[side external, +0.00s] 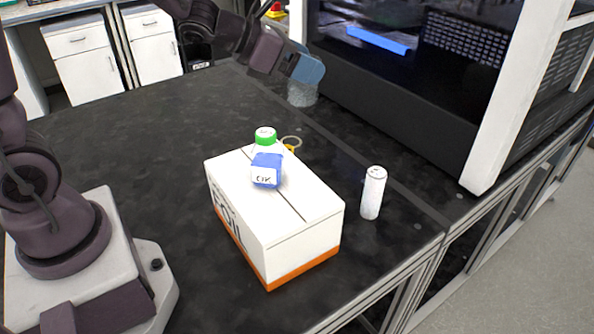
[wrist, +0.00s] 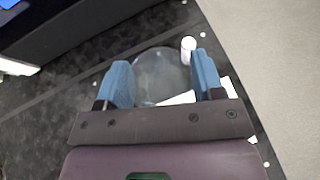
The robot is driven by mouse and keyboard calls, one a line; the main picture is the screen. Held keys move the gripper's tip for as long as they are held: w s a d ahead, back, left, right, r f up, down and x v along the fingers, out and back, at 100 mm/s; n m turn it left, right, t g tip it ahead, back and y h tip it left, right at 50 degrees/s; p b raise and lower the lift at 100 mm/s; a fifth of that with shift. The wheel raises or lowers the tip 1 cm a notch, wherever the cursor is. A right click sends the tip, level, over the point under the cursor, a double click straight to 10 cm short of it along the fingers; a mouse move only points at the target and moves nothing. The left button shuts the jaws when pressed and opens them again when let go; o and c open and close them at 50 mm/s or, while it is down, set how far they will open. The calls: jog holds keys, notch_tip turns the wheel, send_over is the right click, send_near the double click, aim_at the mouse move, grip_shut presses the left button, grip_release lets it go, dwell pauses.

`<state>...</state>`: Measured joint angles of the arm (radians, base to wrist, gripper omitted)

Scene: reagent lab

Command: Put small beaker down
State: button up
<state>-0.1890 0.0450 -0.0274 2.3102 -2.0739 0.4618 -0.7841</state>
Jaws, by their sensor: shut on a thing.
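The small beaker (side external: 302,93) is clear glass and stands out faintly against the dark bench at the back, beside the large black machine. My gripper (side external: 306,68) is just above and around its upper part, with blue fingers shut on it. In the wrist view the beaker (wrist: 160,72) shows as a clear round shape between the two blue fingertips of my gripper (wrist: 160,80). Whether its base touches the bench cannot be told.
A white box (side external: 290,222) with an orange base stands mid-bench, with a blue-and-white item marked OK (side external: 267,171) on top. A green-capped bottle (side external: 265,136) and a yellow-and-grey ring-shaped item (side external: 291,143) are behind it. A white cylinder (side external: 373,194) stands right.

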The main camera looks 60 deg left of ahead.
jog(key=shift+a, duration=0.1)
jog(key=s+a+f+n+y, duration=0.1)
jog(key=s+a+f, duration=0.3)
jog(key=a+f, duration=0.45)
jog(key=s+a+f+n+y, duration=0.1)
jog(key=s+a+f, duration=0.2)
jog(key=a+f, duration=0.6)
jog(key=shift+s+a+f+m+g+h, duration=0.15)
jog(key=shift+s+f+m+h, duration=0.65)
jog(key=shift+f, duration=0.6)
jog(key=shift+s+a+f+m+g+h, duration=0.1)
jog(key=shift+s+f+m+g+h, duration=0.1)
jog(key=shift+s+f+m+h, duration=0.9)
jog(key=shift+s+a+f+m+g+h, duration=0.25)
jog(key=shift+s+f, duration=0.45)
jog(key=shift+f, duration=1)
jog(key=shift+d+f, duration=0.1)
jog(key=shift+f, duration=0.5)
jog(key=o, duration=1)
